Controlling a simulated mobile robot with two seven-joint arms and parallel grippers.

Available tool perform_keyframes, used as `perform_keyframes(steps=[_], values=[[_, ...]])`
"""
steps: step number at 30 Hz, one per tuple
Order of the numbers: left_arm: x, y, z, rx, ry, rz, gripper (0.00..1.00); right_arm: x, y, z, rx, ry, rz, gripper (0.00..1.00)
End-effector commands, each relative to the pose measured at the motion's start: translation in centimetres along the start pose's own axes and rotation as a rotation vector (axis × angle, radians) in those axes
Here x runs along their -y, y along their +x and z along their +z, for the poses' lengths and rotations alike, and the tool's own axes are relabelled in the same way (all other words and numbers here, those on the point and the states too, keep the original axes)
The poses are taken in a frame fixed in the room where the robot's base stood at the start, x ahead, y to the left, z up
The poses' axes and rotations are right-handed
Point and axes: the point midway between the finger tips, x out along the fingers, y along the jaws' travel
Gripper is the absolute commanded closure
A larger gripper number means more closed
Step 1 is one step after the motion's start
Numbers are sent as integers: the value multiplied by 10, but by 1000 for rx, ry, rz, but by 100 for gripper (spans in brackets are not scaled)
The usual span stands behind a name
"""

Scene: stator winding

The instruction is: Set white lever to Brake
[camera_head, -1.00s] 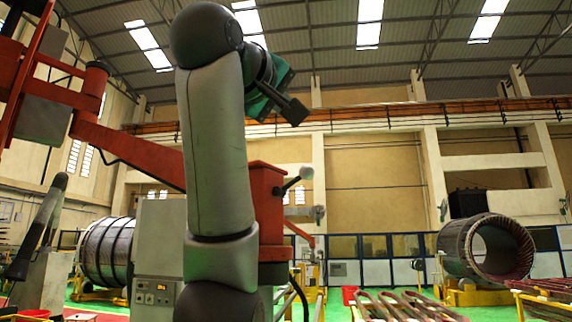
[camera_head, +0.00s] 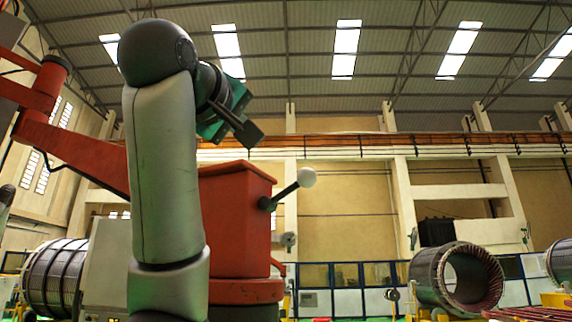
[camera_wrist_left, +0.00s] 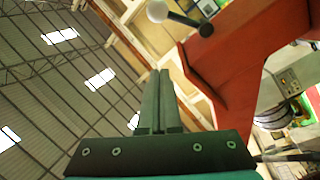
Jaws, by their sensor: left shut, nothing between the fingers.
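The white lever is a black rod with a white ball knob (camera_head: 306,178), fixed to the side of a red box (camera_head: 237,215). In the head view the rod slants up to the right. My left gripper (camera_head: 250,134) is above and left of the knob, apart from it. In the left wrist view the fingers of the left gripper (camera_wrist_left: 160,78) are together and empty. The white knob (camera_wrist_left: 157,11) and its rod show at the top of that view, beyond the fingertips. No Brake marking is readable. My right gripper is not in view.
A red boom (camera_head: 75,160) runs in from the left behind my left arm. A grey cabinet (camera_head: 105,265) and a banded cylinder (camera_head: 52,278) stand at lower left. A hollow stator ring (camera_head: 455,278) stands at right. The air right of the knob is clear.

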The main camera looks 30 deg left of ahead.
Motion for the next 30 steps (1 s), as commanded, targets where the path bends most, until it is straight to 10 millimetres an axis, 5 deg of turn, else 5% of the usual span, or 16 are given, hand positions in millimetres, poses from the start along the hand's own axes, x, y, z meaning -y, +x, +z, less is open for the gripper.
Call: perform_keyframes(steps=[8,19,30], values=[[-1,28,-1,3,1,-6,100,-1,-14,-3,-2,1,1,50],[-1,104,-2,3,1,-6,100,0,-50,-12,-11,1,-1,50],[1,110,38,0,0,-2,100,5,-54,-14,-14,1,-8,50]])
